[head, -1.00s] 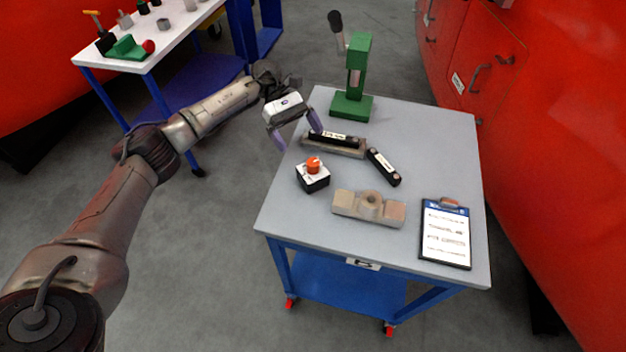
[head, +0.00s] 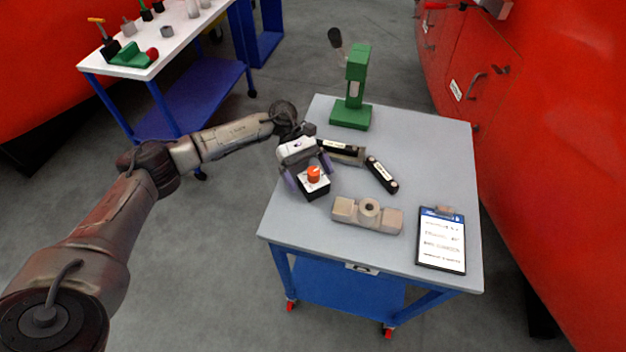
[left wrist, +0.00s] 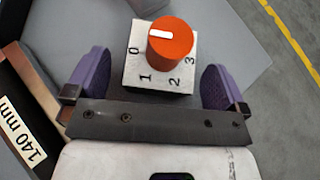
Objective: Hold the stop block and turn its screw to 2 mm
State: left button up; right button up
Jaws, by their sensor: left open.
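The stop block (head: 315,188) is a small dark block with a white top and an orange screw knob (head: 314,174). It stands near the left edge of the grey table. In the left wrist view, the white dial face (left wrist: 150,82) carries the marks 0, 1, 2 and 3 around the orange knob (left wrist: 170,42). The knob's white line lies nearly sideways, on the side of the 0. My left gripper (head: 308,174) is open, its purple fingers on either side of the block with visible gaps in the left wrist view (left wrist: 157,80). My right gripper is not in view.

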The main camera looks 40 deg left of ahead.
pick_arm(q)
jog(key=shift+s+d+f, duration=0.1)
jog(key=shift+d+f, duration=0.15)
jog(key=shift+d, duration=0.25)
